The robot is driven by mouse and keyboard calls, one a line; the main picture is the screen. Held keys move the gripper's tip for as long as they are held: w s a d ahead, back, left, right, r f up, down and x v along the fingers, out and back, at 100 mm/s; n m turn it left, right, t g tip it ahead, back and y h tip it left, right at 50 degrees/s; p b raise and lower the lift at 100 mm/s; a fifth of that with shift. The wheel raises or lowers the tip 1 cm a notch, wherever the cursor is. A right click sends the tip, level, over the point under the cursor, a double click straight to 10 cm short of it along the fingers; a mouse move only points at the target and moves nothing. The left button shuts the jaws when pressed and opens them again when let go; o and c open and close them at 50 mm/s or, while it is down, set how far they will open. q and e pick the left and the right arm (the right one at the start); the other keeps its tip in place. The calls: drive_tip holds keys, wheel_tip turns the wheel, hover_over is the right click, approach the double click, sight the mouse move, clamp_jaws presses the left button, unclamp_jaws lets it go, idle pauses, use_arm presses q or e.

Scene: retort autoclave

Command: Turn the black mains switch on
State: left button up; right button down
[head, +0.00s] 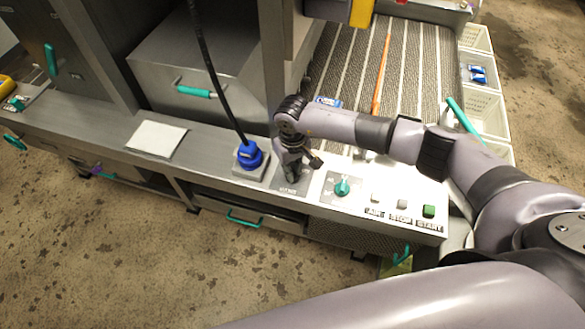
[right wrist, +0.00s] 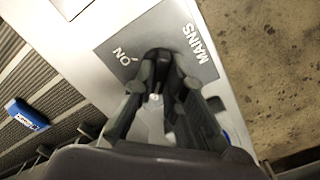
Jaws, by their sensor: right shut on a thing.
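The black mains switch (right wrist: 158,57) sits on a grey plate (right wrist: 110,50) marked MAINS and ON in the right wrist view. My right gripper (right wrist: 157,72) is shut on the switch, with its fingers on both sides. The ON mark is to the left of the fingertips, and MAINS is to the right. In the head view the right gripper (head: 292,172) points down at the plate on the counter front, and it hides most of the switch. I cannot tell which way the switch is turned. My left gripper is not in view.
A blue plug (head: 250,155) with a black cable stands left of the gripper. A teal knob (head: 342,187) and a green START button (head: 429,211) are to the right. A white sheet (head: 156,139) lies on the counter. A ribbed conveyor (head: 345,75) runs behind.

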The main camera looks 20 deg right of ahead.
drive_tip(key=shift+f+m+b, duration=0.15)
drive_tip(key=shift+m+b, duration=0.65)
drive_tip(key=shift+b, duration=0.25)
drive_tip(key=m+b, duration=0.7)
drive_tip(key=shift+f, duration=0.1)
drive_tip(key=m+b, duration=0.6)
drive_tip(key=m, duration=0.1)
drive_tip(key=m+b, duration=0.1)
drive_tip(key=m, duration=0.1)
drive_tip(key=shift+r, duration=0.25)
drive_tip(key=shift+m, duration=0.3)
drive_tip(key=c, duration=1.6)
unclamp_jaws()
drive_tip(key=shift+c, duration=0.2)
